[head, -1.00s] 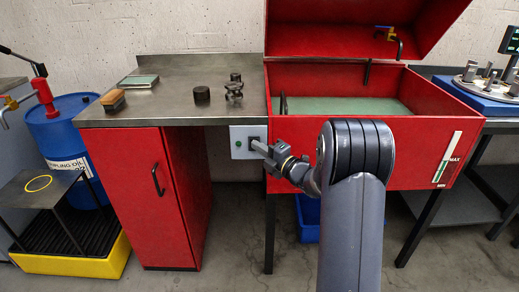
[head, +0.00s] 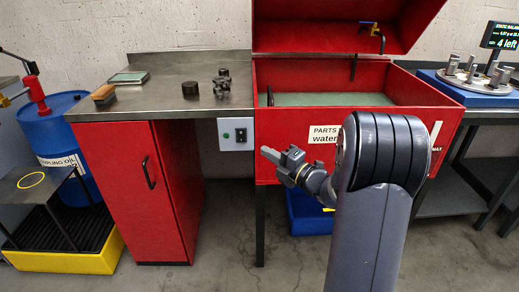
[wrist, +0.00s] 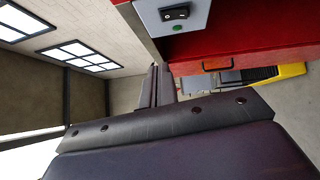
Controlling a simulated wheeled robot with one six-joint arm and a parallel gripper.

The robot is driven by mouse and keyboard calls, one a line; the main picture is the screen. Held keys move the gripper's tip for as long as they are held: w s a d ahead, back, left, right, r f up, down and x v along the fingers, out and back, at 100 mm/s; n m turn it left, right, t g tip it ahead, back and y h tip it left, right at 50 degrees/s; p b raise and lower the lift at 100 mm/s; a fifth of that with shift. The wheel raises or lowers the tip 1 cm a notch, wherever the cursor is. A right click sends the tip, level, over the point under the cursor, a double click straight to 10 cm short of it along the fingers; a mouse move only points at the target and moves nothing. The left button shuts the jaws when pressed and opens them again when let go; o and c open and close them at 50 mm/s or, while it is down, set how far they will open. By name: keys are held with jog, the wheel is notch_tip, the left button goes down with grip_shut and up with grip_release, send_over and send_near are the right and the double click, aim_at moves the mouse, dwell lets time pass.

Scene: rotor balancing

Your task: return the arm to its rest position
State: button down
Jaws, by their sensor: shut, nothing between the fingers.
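My gripper (head: 268,155) is shut and empty. It points left in front of the red parts washer (head: 285,140), a little right of and below the grey switch box (head: 237,134), and looks apart from it. The switch box has a green button and a dark switch; it also shows at the top of the wrist view (wrist: 175,14). My arm rises from the bottom of the head view and bends toward the gripper.
A steel-topped bench (head: 165,92) with a red cabinet stands left, holding a brush (head: 104,94) and dark parts. The washer's red lid (head: 335,25) is open. A blue drum (head: 62,140) stands far left, a balancing stand (head: 475,85) far right.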

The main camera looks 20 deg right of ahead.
jog(key=shift+s+d, duration=0.15)
jog(key=shift+s, duration=0.1)
jog(key=shift+w, duration=0.1)
